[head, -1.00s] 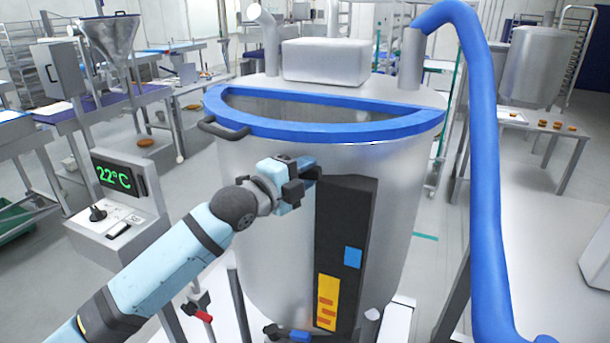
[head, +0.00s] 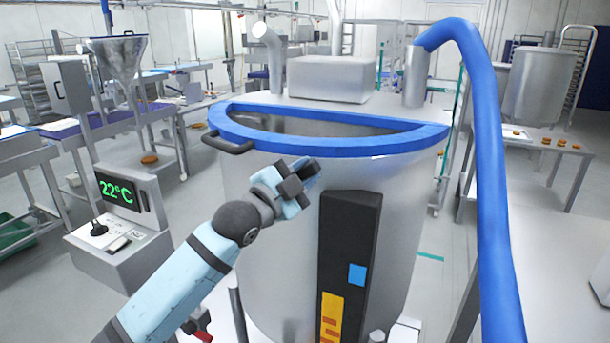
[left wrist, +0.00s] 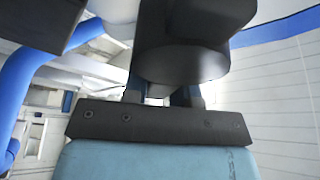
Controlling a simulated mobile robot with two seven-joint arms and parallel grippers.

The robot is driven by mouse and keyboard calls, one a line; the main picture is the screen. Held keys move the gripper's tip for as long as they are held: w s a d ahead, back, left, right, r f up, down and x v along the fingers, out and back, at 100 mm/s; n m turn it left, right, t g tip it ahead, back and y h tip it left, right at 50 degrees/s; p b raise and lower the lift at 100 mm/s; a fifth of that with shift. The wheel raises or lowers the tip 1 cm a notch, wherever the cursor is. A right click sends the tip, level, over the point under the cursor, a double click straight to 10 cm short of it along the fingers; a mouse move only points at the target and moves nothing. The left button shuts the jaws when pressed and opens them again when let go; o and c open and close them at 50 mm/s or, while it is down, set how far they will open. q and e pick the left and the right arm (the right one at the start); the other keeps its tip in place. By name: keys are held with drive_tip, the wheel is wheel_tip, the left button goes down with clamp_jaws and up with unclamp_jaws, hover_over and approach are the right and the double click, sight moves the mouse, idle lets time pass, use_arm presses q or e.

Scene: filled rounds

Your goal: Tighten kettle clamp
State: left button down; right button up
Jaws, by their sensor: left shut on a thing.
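A large steel kettle (head: 270,240) with a blue half-round rim (head: 350,135) stands in front of me. My left gripper (head: 303,178) is at its upper front wall, below the rim, beside the top of a dark upright panel (head: 348,230). In the left wrist view the gripper (left wrist: 165,95) is shut on a dark rounded piece (left wrist: 180,62), apparently the clamp. It hides the fingertips, and where it meets the kettle cannot be made out. My right gripper is not in view.
A thick blue hose (head: 490,150) hangs down at the right. A control box (head: 125,215) reading 22°C stands at the left. A dark handle (head: 227,143) juts from the kettle's left rim. Benches and a hopper (head: 115,60) stand behind at the left.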

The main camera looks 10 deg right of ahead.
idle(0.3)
use_arm(q)
drive_tip(key=c, duration=0.9)
unclamp_jaws()
drive_tip(key=shift+b+v, duration=1.85)
drive_tip(key=shift+v, duration=5.05)
